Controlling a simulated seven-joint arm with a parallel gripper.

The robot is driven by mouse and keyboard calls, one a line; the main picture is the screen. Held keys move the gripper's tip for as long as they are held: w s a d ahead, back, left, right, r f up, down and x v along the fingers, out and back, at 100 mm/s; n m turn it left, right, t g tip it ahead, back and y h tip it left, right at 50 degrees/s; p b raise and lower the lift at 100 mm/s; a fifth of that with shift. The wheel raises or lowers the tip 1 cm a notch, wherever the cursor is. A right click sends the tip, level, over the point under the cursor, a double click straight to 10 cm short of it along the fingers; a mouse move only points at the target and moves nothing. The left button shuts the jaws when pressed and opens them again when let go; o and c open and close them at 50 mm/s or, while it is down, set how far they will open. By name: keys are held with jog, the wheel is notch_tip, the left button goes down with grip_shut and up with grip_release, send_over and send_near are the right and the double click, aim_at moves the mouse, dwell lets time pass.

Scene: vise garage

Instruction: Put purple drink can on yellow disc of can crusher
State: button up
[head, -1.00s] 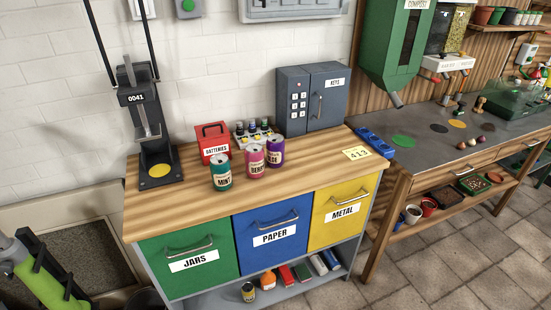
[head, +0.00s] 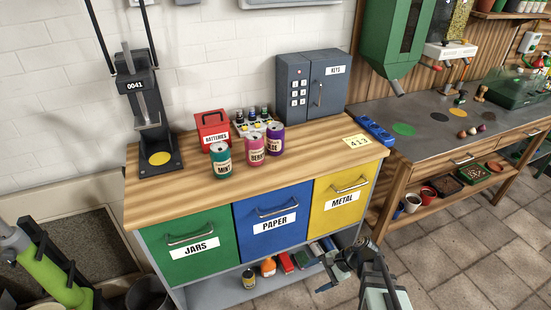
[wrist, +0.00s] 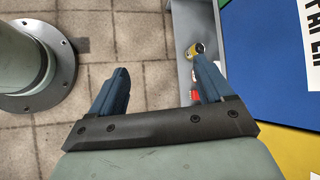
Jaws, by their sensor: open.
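The purple drink can (head: 275,139) stands upright on the wooden worktop, at the right end of a row with a pink can (head: 257,149) and a teal can (head: 221,160). The yellow disc (head: 159,158) lies bare on the base of the black can crusher (head: 146,110), at the left end of the worktop. My gripper (head: 322,273) is in front of the cabinet, low and below the worktop, well apart from the purple can. In the wrist view my gripper (wrist: 160,68) is open, with nothing between its fingers. The purple can and disc are outside the wrist view.
A red batteries box (head: 212,131), a rack of small batteries (head: 254,126) and a grey key safe (head: 311,84) stand behind the cans. The worktop between crusher and cans is clear. Labelled drawers (head: 273,217) face the front, above a low shelf with a small jar (head: 248,279).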

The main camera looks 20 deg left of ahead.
jog(key=w+a+r+m+y, duration=0.1)
jog(key=w+a+r+y, duration=0.1)
jog(key=a+r, duration=0.55)
jog(key=w+a+r+y, duration=0.2)
jog(key=a+r, duration=0.2)
jog(key=r, duration=0.6)
jog(key=w+a+r+m+y, duration=0.1)
jog(key=w+a+r+y, duration=0.1)
jog(key=a+r, duration=0.55)
jog(key=m+t+y, duration=0.4)
jog(key=m+t, duration=0.2)
jog(key=m, duration=0.5)
send_near(283, 135)
jog(key=shift+a, duration=0.85)
jog(key=shift+w+a, duration=0.1)
jog(key=shift+a, duration=0.2)
jog(key=a, duration=0.5)
jog(key=w+a, duration=0.1)
jog(key=a, duration=0.1)
jog(key=shift+a, duration=0.2)
jog(key=shift+w+a+f, duration=0.1)
jog(key=shift+w+a, duration=0.1)
jog(key=shift+a, duration=0.65)
jog(key=shift+w+a+f, duration=0.1)
jog(key=shift+w+a, duration=0.1)
jog(key=shift+a, duration=0.7)
jog(key=shift+w+a+f, duration=0.1)
jog(key=shift+w+a, duration=0.05)
jog(key=shift+a, duration=0.7)
